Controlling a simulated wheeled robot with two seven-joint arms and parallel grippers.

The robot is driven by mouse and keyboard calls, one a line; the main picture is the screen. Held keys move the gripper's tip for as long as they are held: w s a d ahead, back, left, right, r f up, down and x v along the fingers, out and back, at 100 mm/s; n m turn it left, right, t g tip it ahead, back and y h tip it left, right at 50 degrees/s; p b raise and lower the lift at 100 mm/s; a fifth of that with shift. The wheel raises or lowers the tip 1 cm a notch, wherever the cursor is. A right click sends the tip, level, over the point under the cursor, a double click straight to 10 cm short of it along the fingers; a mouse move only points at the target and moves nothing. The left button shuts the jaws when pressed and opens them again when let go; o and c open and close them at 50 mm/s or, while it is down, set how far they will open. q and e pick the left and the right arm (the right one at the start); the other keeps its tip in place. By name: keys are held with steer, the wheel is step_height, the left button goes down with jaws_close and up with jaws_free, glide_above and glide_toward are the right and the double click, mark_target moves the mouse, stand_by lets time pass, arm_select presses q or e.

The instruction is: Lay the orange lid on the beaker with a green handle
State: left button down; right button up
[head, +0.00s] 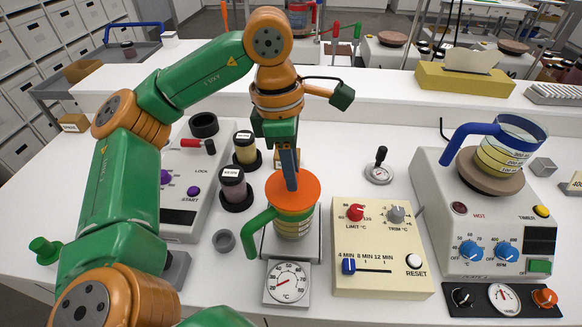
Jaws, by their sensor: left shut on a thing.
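The orange lid (306,187) is a flat disc over the top of the beaker with a green handle (293,226). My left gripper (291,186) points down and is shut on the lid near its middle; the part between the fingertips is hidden. The lid covers the beaker's rim, so I cannot tell whether it touches the rim or is held just above it. The beaker holds yellowish contents and stands upright on a small scale-like stand with a dial (287,282). Its green handle sticks out to the left. My right gripper is not in view.
Two dark-lidded jars (235,187) (246,149) stand left of the beaker, with a small grey cup (224,240) nearby. A cream control box (378,248) is close on the right. A blue-handled beaker (497,150) stands on a hotplate (480,215) farther right.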

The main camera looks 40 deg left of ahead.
arm_select(q)
steer(key=shift+f+b, duration=0.75)
steer(key=shift+f, duration=0.1)
steer(key=c, duration=0.6)
jaws_free()
step_height(320, 180, up, 6)
steer(key=p, duration=0.5)
steer(key=shift+r+p, duration=0.2)
steer(key=shift+p, duration=0.15)
steer(key=shift+f, duration=0.15)
